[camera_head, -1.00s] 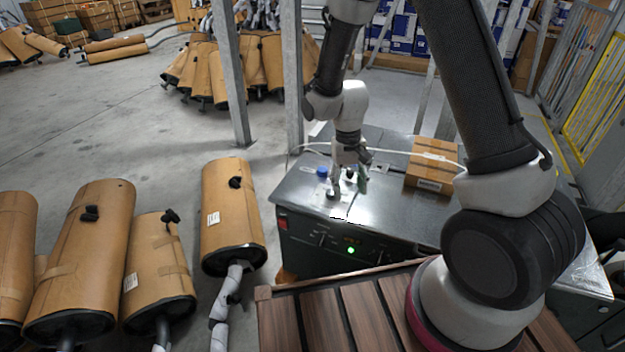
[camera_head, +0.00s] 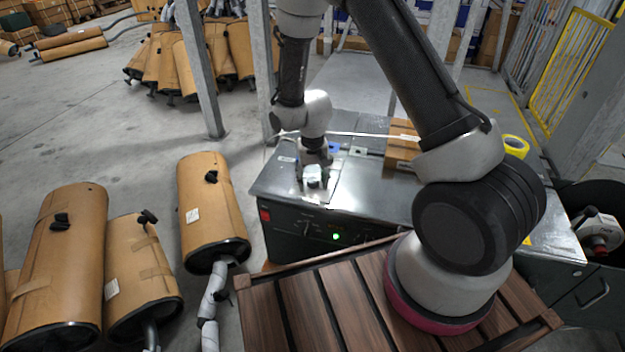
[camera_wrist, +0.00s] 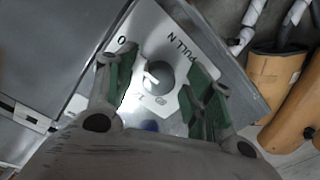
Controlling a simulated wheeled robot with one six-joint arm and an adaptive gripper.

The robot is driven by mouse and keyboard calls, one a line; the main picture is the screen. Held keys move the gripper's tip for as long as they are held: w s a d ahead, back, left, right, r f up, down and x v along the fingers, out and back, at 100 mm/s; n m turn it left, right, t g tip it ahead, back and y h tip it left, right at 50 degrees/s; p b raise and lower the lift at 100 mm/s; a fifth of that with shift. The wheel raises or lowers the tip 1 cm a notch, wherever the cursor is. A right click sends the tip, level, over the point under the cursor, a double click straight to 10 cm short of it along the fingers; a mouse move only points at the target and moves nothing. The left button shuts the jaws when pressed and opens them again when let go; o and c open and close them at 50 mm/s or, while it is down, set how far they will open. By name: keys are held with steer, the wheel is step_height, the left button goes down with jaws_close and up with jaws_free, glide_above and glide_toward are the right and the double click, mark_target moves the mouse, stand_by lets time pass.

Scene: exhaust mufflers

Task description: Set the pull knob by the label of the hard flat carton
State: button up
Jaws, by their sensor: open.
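In the wrist view a round grey knob (camera_wrist: 158,76) with a white pointer mark sits on a light plate. "PULL N" is printed to its upper right, an "O" to its upper left, and smaller marks below. My gripper (camera_wrist: 157,85) is open, with one green-padded finger on each side of the knob; I cannot tell whether they touch it. In the head view my gripper (camera_head: 313,180) is low over the front left of the metal cabinet top (camera_head: 365,195) and hides the knob. A brown carton (camera_head: 402,157) stands toward the back of that top.
A blue cap (camera_head: 334,148) is behind my gripper, and a green light (camera_head: 336,237) glows on the cabinet front. A yellow tape roll (camera_head: 516,146) lies at the right. Wrapped mufflers (camera_head: 208,215) stand on the floor at the left. A slatted wooden surface (camera_head: 300,305) is in front.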

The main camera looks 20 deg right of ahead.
steer(key=shift+c, duration=0.4)
steer(key=c, duration=0.9)
steer(key=shift+c, duration=0.2)
steer(key=n, duration=0.4)
steer(key=shift+n, duration=0.3)
steer(key=shift+d+n, duration=0.1)
steer(key=shift+n, duration=1.9)
steer(key=o, duration=1)
